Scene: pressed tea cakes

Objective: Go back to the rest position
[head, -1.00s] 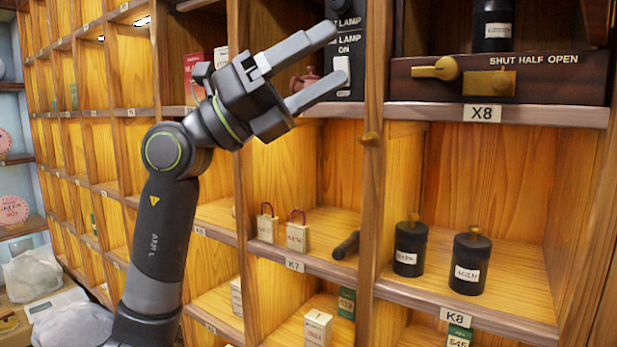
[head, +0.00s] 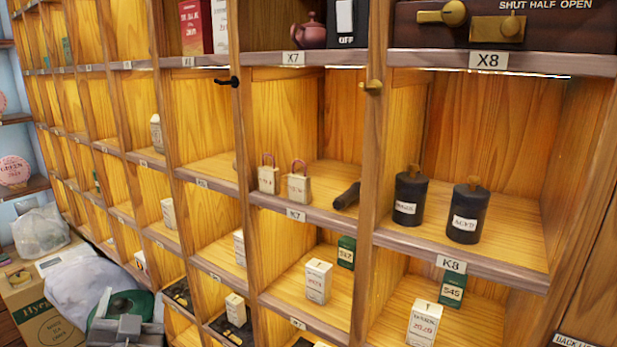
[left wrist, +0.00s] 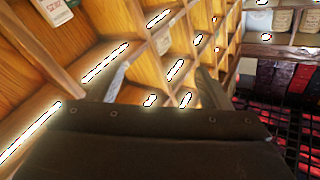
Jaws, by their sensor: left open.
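My left gripper (head: 125,328) is low in the bottom left corner of the head view, in front of the shelves and beside the bags. Only a small grey part of it shows there, and most of my left arm is out of the frame. In the left wrist view its two fingers (left wrist: 163,76) stand wide apart with nothing between them. My right gripper is not in view.
The wooden shelf wall (head: 470,66) fills the view. Two black canisters (head: 409,198) stand in K8, and two small tags (head: 299,186) with red loops in K7. A white bag (head: 88,288) and a carton (head: 45,318) lie at lower left.

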